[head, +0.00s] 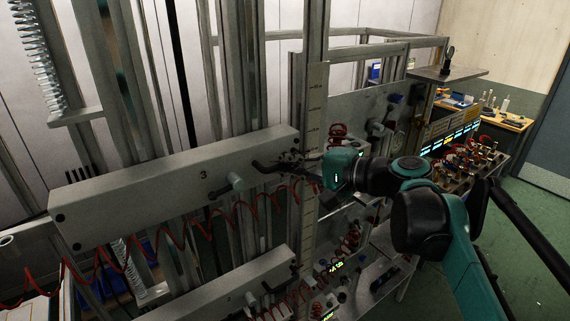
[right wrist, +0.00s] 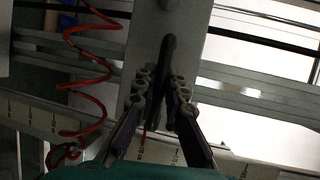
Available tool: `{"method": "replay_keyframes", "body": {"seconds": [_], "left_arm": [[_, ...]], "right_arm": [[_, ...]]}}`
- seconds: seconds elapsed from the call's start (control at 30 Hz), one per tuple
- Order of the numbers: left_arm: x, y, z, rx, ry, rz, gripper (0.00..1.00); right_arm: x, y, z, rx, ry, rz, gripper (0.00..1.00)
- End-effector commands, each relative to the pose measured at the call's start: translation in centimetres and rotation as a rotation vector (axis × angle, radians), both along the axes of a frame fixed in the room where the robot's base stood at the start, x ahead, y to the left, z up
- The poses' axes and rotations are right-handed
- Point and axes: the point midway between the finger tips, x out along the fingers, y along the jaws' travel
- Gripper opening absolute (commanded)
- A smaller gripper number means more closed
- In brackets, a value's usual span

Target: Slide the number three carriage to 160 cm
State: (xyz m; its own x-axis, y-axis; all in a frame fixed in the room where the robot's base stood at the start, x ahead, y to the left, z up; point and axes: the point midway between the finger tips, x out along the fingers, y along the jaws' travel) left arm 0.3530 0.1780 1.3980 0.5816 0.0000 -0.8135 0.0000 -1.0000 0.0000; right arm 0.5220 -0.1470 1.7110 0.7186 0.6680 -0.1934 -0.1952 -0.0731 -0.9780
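The number three carriage (head: 130,195) is a long grey box beam marked "3" at left centre in the head view. Its end stands beside an upright scale strip (head: 316,110), whose marks are too small to read. A black hooked handle (head: 265,167) sticks out near that end; it also shows in the right wrist view (right wrist: 168,55). My right gripper (head: 300,163) is at the handle. My left gripper is out of view.
A similar carriage (head: 215,290) lies below. A red coiled hose (head: 205,230) hangs along the carriage. Metal uprights (head: 238,70) stand behind it. A bench with red-handled valves (head: 470,160) is at right; green floor (head: 530,255) is open beyond.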

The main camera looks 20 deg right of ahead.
Motion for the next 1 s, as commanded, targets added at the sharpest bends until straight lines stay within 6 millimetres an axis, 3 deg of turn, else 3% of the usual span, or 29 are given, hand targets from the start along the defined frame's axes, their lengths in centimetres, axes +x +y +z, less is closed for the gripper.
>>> {"method": "replay_keyframes", "body": {"seconds": [0.23,0.5,0.6,0.73,1.0], "left_arm": [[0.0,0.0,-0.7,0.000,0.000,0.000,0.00],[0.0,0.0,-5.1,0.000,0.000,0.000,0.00],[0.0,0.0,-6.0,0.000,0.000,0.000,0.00],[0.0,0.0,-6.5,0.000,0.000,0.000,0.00],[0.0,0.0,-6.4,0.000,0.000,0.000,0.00]], "right_arm": [[0.0,0.0,-1.1,-0.001,0.001,-0.001,0.00],[0.0,0.0,-8.0,-0.004,0.002,0.000,0.00],[0.0,0.0,-9.8,-0.004,0.002,0.000,0.00],[0.0,0.0,-10.8,-0.003,0.001,0.001,0.00],[-0.1,0.0,-10.9,-0.006,0.003,0.002,0.00]]}}
